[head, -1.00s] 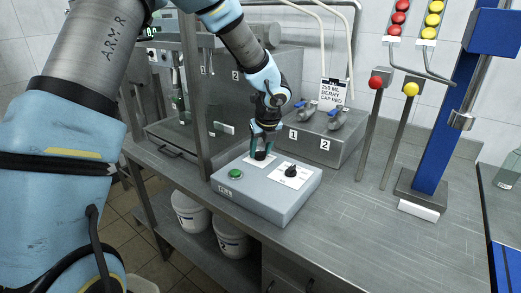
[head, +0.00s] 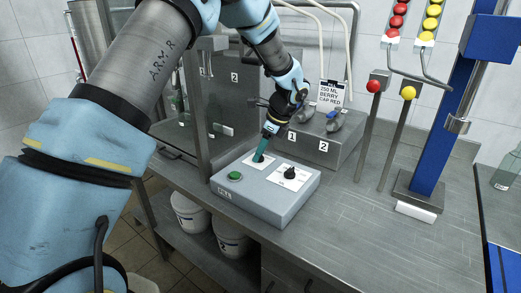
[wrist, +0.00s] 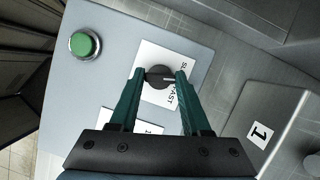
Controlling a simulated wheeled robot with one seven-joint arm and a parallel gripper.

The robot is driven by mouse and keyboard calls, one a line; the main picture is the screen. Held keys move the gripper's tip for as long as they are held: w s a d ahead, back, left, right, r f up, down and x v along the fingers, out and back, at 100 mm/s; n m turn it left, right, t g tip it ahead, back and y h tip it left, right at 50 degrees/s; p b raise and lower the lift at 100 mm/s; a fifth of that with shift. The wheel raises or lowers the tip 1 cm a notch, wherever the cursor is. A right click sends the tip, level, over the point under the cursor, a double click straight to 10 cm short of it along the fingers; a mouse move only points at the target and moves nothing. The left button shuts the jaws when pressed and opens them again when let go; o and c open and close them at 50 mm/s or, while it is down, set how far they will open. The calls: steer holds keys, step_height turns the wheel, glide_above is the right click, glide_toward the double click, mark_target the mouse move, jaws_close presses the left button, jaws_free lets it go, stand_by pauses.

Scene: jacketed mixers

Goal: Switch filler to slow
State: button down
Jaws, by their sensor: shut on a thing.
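The filler control box (head: 248,203) is a grey box on the steel bench, marked FILL on its front. It has a green button (head: 235,176), a black knob (head: 290,172) on a white label at the right, and a second label at the back. In the wrist view, my gripper (wrist: 160,76) is shut on a dark round knob (wrist: 159,83) on that back label, which reads partly "FAST". The other word is mostly hidden. In the head view my gripper (head: 261,155) covers this knob. The green button also shows in the wrist view (wrist: 84,44).

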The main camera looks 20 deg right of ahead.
steer(key=shift+w+n+g+y+p, duration=0.1)
steer(key=shift+n+g+y+p, duration=0.4)
steer(key=shift+n, duration=1.3)
steer(key=shift+c, duration=1.8)
jaws_free()
steer(key=shift+d, duration=0.1)
steer(key=b+v, duration=0.3)
steer(key=v, duration=0.7)
steer(key=shift+r, duration=0.35)
